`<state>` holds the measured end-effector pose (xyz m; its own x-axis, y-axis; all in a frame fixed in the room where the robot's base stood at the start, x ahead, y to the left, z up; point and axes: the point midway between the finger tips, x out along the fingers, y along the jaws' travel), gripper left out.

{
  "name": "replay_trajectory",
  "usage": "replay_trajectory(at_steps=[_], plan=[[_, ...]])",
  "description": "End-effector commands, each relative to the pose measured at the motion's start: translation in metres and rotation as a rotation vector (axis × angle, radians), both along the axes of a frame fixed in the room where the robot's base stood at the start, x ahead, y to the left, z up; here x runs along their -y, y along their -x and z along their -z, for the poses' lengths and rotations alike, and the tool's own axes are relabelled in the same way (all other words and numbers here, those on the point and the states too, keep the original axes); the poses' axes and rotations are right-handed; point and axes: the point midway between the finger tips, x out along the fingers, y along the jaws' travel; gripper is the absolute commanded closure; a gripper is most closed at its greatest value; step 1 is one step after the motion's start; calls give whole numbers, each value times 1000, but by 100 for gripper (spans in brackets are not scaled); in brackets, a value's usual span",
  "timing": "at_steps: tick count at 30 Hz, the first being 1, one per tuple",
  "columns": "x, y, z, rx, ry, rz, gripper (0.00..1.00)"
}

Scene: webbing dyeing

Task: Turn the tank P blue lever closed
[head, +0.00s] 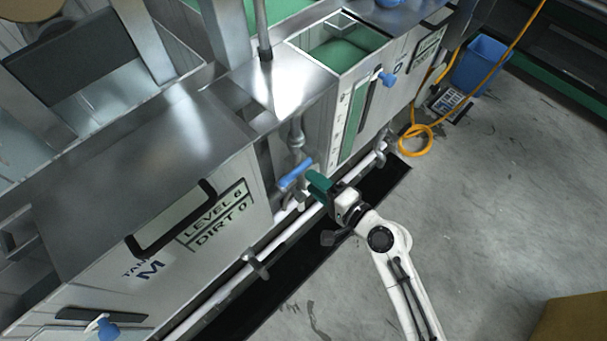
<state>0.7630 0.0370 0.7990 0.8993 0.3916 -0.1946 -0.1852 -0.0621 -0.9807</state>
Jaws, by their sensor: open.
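A blue lever (295,174) sits low between two steel tanks, by a vertical pipe. My gripper (315,185), with a green end, is right beside this lever, at its right. The jaws are open. I cannot tell whether they touch the lever. A second blue lever (386,78) is on the front of the right tank (326,130), beside its green level gauge. A third blue handle (106,328) shows at the bottom left. No letter P is readable, so I cannot tell which lever belongs to tank P.
The left tank (100,200) reads TANK M, LEVEL 6, DIRT 0 and has a black handle (150,243). A white pipe (235,281) runs along the tank bases above a black floor strip. A yellow hose (414,142) and blue bin (480,64) stand at the upper right. The grey floor is mostly clear.

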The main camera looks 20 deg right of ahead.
Motion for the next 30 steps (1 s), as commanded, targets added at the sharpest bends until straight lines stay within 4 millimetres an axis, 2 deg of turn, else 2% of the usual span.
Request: replay_trajectory(at_steps=[3, 9, 30], plan=[[8, 18, -2, 0, 1, 1, 54], [15, 33, -7, 0, 0, 0, 54], [14, 38, -7, -6, 31, -22, 54]])
